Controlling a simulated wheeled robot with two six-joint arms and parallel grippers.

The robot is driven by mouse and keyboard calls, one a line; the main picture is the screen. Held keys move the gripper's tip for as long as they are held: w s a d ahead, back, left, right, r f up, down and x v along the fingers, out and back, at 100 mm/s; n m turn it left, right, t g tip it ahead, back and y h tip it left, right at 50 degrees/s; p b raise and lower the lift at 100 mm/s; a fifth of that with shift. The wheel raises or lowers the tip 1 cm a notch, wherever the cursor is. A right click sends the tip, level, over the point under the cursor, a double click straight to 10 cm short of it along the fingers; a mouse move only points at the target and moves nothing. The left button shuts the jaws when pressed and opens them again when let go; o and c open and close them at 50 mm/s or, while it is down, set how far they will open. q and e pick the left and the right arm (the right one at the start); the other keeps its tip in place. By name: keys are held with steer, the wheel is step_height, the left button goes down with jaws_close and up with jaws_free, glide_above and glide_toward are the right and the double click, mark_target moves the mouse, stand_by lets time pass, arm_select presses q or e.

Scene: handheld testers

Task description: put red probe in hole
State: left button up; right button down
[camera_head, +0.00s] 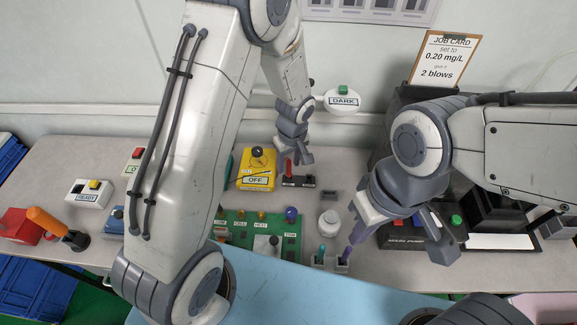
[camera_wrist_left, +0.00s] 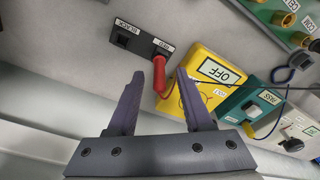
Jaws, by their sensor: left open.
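The red probe (camera_wrist_left: 145,82) stands at the hole marked RED in a small black holder (camera_wrist_left: 140,40), between my left fingertips in the left wrist view. I cannot tell how deep it sits. It also shows small in the head view (camera_head: 289,167), at the black holder there. My left gripper (camera_wrist_left: 160,85) is open around the probe, with gaps on both sides. In the head view my left gripper (camera_head: 295,155) is just above the holder. My right gripper (camera_head: 402,238) has its fingers spread, right of the white bottle and away from the red probe.
A yellow meter (camera_head: 257,169) reading OFF stands beside the holder; a lead runs near it. A green board (camera_head: 262,232), a white bottle (camera_head: 328,222) and small cups (camera_head: 318,262) stand nearer the front. A black pump box (camera_head: 405,236) lies under my right gripper.

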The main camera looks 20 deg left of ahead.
arm_select(q)
step_height(320, 180, up, 9)
steer(key=s+d+r+m, duration=0.3)
steer(key=s+m, duration=0.2)
steer(key=s, duration=0.3)
steer(key=s+d+r+m+h, duration=0.1)
steer(key=s+d+r+m, duration=0.2)
steer(key=s+m, duration=0.3)
steer(key=s+d+r+m+g+h, duration=0.1)
steer(key=s+m, duration=0.4)
steer(key=s, duration=0.5)
step_height(320, 180, up, 2)
steer(key=shift+s+d+r, duration=0.1)
steer(key=shift+s+d, duration=0.2)
steer(key=shift+d, duration=0.6)
